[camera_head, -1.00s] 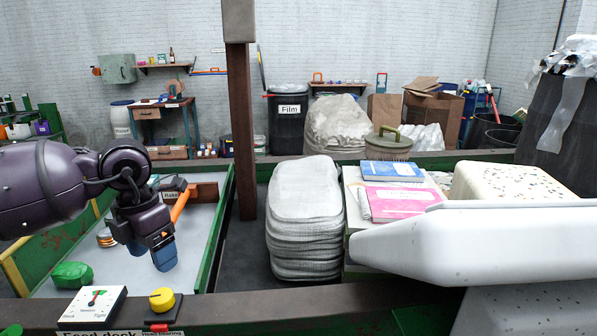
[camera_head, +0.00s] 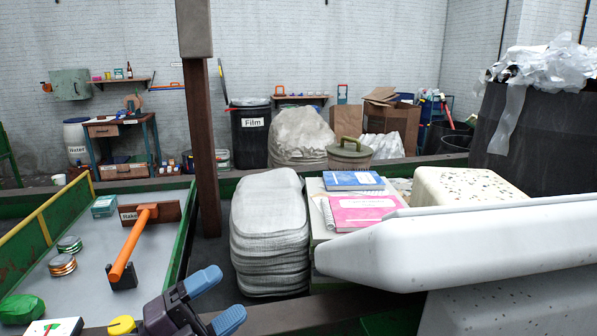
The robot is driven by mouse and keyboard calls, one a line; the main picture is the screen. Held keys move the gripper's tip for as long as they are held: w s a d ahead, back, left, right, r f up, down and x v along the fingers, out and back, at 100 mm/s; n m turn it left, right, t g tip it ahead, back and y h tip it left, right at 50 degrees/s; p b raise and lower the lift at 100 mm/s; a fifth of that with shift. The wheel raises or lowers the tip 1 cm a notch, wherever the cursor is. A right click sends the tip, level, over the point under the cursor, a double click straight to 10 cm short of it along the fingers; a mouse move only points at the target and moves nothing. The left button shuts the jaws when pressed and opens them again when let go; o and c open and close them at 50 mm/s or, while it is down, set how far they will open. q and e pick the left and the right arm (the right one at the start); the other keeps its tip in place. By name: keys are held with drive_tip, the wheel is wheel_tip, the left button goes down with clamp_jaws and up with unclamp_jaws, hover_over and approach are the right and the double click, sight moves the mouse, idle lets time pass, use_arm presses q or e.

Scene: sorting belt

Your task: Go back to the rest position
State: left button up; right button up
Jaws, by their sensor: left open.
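My left gripper (camera_head: 215,298) is at the bottom of the head view, left of the middle. Its two blue fingertips are spread apart with nothing between them. It is in front of the brown beam at the near edge of the feed deck. The rest of the left arm is out of the picture below. My right gripper is not in view.
The grey deck (camera_head: 85,290) holds an orange-handled rake (camera_head: 130,245), several tins (camera_head: 62,265) and a green lump (camera_head: 21,309). A yellow button (camera_head: 121,325) is beside my gripper. A brown post (camera_head: 203,150) and a stack of grey sheets (camera_head: 270,230) stand beyond.

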use_arm(q)
drive_tip(key=s+a+f+n+t+y, duration=0.1)
drive_tip(key=s+a+f+n+y, duration=0.1)
drive_tip(key=a+f+n+y, duration=0.75)
drive_tip(key=s+a+f+n+t+y, duration=0.1)
drive_tip(key=s+a+f+n+y, duration=0.35)
drive_tip(key=n+y, duration=0.6)
drive_tip(key=s+a+f+n+g+h, duration=0.1)
drive_tip(key=s+f+n+g, duration=0.2)
drive_tip(key=s+f+g, duration=0.45)
drive_tip(key=s+a+f+n+g, duration=0.1)
drive_tip(key=s+f+n+g, duration=0.3)
drive_tip(key=s, duration=0.7)
drive_tip(key=w+f+m+t+h, duration=0.1)
drive_tip(key=w+f+t, duration=0.7)
drive_tip(key=f, duration=0.2)
drive_tip(key=shift+w+f, duration=0.15)
drive_tip(key=shift+f, duration=0.15)
drive_tip(key=shift+t, duration=0.25)
drive_tip(key=shift+c, duration=0.5)
